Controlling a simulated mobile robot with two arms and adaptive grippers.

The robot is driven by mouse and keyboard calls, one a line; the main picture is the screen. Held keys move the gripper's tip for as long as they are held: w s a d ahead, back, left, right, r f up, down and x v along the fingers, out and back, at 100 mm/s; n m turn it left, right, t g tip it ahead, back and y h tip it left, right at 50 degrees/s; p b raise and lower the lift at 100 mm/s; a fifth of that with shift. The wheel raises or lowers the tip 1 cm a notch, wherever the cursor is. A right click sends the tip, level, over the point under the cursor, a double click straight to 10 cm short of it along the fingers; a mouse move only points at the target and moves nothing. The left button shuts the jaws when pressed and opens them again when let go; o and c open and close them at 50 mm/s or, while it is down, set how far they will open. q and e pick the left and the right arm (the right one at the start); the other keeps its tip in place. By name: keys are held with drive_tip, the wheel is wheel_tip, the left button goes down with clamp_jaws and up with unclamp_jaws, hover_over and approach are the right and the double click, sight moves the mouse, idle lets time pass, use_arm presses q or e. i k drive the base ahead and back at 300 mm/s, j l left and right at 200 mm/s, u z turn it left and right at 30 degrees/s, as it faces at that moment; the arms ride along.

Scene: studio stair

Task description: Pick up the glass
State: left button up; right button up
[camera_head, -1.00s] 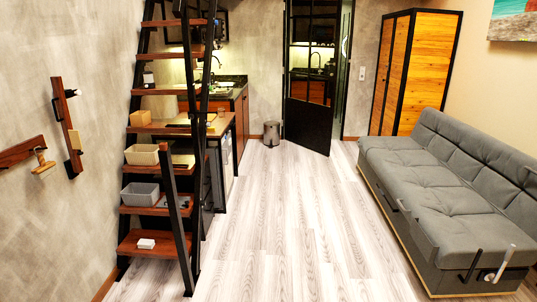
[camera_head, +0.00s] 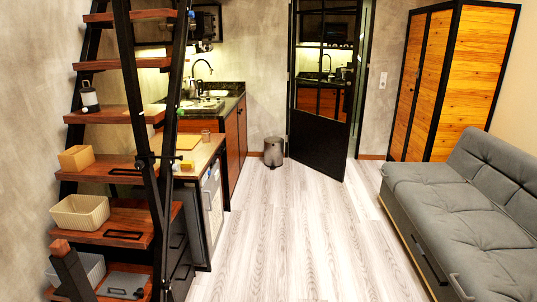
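A small glass (camera_head: 206,136) appears to stand on the kitchen counter (camera_head: 209,149), near its front right edge, beyond the stair. It is small in the head view and its details are hard to make out. The dark stair rail is just left of it. Neither of my grippers shows in the head view.
A steep stair with black rails and wooden treads (camera_head: 100,115) rises at the left, carrying a beige basket (camera_head: 79,212) and a wooden box (camera_head: 76,158). A grey sofa (camera_head: 455,215) lines the right. A bin (camera_head: 273,152) stands by the black door (camera_head: 322,95). The floor between is clear.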

sight(206, 133)
drive_tip(key=i, duration=2.25)
drive_tip(key=i+u, duration=0.2)
drive_tip(key=i, duration=0.25)
drive_tip(key=i+l+u, duration=0.15)
drive_tip(key=i, duration=0.35)
drive_tip(key=i+l+u, duration=0.2)
drive_tip(key=i, duration=0.25)
drive_tip(key=i+l+u, duration=0.2)
drive_tip(key=i, duration=0.25)
drive_tip(key=l, duration=0.1)
